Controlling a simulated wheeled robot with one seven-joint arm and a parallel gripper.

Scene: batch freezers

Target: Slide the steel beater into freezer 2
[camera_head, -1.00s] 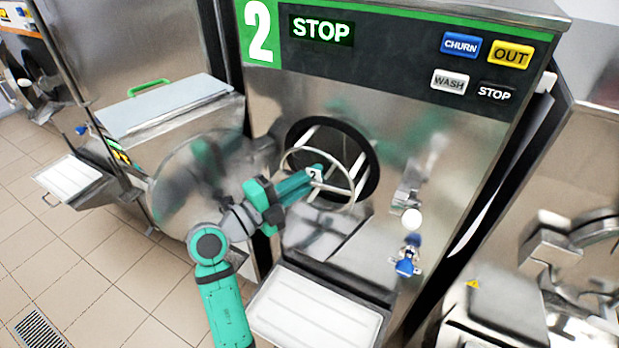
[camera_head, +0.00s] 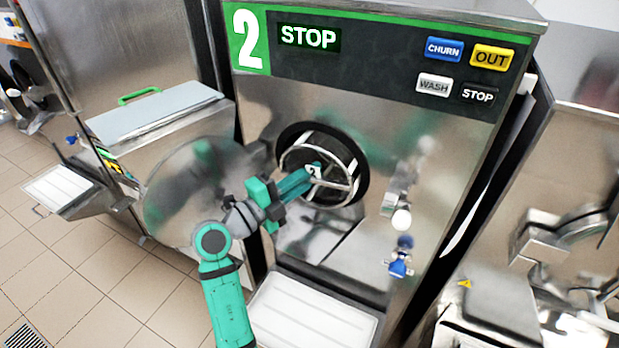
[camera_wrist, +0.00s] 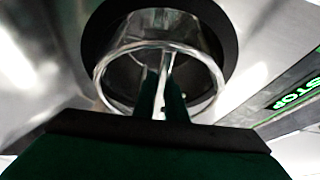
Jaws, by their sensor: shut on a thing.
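Freezer 2 (camera_head: 420,140) stands in front of me with its round door (camera_head: 190,195) swung open to the left. Its dark cylinder opening (camera_head: 358,157) is uncovered. The steel beater (camera_head: 352,190) is a bright ring with bars, and its far part is inside the opening. Its near ring (camera_wrist: 100,72) is close to the mouth in the wrist view, slightly low against the black rim (camera_wrist: 225,35). My gripper (camera_head: 316,172) is shut on the beater's middle bar. In the wrist view my fingers (camera_wrist: 162,98) cover part of that bar, and the beater's far end is hidden.
A white drip tray (camera_head: 310,312) sits below the opening. A white-knobbed lever (camera_head: 401,219) and a blue tap (camera_head: 400,262) stick out right of the opening. A lidded steel box (camera_head: 155,115) stands to the left, and another machine (camera_head: 560,230) to the right.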

